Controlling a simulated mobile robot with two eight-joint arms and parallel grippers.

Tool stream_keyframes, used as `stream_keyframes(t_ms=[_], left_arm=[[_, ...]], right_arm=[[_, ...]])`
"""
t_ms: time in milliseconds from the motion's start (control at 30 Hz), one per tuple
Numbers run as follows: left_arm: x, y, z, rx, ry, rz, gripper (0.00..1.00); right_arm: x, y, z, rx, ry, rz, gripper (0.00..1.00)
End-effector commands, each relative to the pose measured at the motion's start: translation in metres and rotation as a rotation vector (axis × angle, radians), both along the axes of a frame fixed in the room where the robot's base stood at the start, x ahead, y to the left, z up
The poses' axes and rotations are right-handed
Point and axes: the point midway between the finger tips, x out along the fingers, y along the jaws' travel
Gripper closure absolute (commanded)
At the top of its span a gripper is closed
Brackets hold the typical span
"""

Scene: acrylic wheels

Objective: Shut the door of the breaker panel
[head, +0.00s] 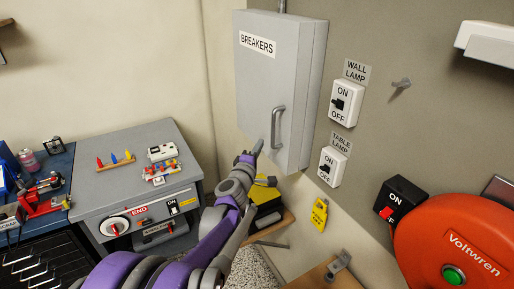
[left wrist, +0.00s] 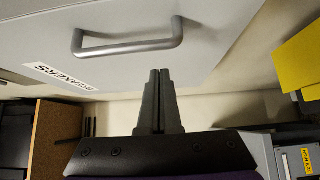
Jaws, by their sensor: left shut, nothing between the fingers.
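The grey breaker panel (head: 307,100) hangs on the wall at the top middle of the head view. Its door (head: 262,85) carries a "BREAKERS" label and a grey bar handle (head: 278,127). The door looks close to the box; I cannot tell whether a gap is left. My left gripper (head: 258,147) is shut and empty, at the door's lower part, left of and below the handle. In the left wrist view the shut fingers (left wrist: 159,75) overlap the door's edge, apart from the handle (left wrist: 128,47); contact with the door is unclear. My right gripper is not in view.
Lamp switches (head: 346,103) and a hook (head: 401,84) are on the wall right of the panel. A yellow padlock tag (head: 320,214) hangs below. A large red reel (head: 455,245) is at the lower right. A grey cabinet (head: 120,160) stands at left.

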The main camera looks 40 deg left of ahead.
Motion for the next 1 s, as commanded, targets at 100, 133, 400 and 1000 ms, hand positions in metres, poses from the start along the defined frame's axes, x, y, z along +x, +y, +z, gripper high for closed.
stream_keyframes(t_ms=[100, 133, 400, 1000], left_arm=[[0.000, 0.000, 0.000, 0.000, 0.000, 0.000, 1.00], [0.000, 0.000, 0.000, 0.000, 0.000, 0.000, 1.00], [-0.013, -0.005, 0.000, 0.001, -0.001, 0.000, 1.00], [-0.098, -0.038, -0.002, 0.001, 0.000, 0.000, 1.00]], right_arm=[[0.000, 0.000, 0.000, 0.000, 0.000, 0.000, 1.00], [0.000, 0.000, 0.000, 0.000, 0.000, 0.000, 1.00], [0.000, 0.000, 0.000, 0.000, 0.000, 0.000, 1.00], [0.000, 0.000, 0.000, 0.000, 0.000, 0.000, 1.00]])
